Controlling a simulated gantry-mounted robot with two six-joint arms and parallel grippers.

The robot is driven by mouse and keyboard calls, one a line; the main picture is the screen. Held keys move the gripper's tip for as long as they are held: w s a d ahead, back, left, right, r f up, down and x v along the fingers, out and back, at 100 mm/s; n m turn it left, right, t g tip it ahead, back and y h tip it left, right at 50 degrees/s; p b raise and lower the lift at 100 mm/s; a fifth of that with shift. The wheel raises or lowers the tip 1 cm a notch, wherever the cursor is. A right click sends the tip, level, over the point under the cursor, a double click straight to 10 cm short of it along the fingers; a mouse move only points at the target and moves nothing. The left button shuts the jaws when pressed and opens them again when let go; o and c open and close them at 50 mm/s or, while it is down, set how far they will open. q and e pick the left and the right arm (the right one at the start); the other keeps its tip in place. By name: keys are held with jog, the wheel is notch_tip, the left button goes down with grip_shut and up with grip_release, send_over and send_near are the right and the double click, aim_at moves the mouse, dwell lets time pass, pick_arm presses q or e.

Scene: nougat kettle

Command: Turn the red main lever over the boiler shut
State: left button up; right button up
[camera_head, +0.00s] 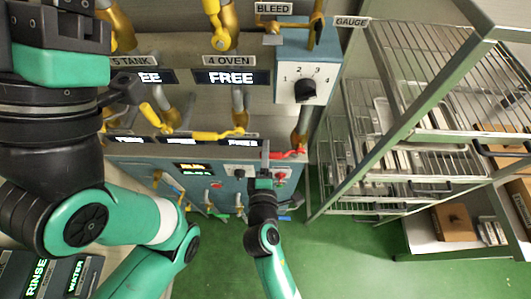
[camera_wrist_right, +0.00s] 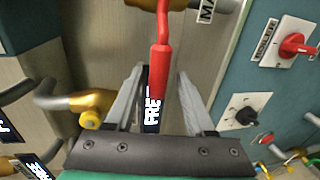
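The red lever (camera_head: 288,154) sits on a pipe over the blue boiler panel in the head view, its handle pointing left. In the right wrist view the red lever (camera_wrist_right: 160,70) comes down from the top, and its thick handle end lies between the fingertips. My right gripper (camera_head: 265,158) is beside the lever's handle end. In the right wrist view the gripper (camera_wrist_right: 159,76) is open, with a gap on both sides of the handle.
Several yellow levers (camera_head: 217,134) sit on pipes left of the red one. A grey selector box (camera_head: 306,73) is above it. In the wrist view a red knob (camera_wrist_right: 292,45) and a black knob (camera_wrist_right: 246,115) are at right. A wire rack (camera_head: 420,130) stands at right.

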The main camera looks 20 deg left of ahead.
jog(key=shift+s+r, duration=0.15)
jog(key=p+v, duration=0.2)
jog(key=v, duration=0.9)
jog(key=shift+s, duration=0.1)
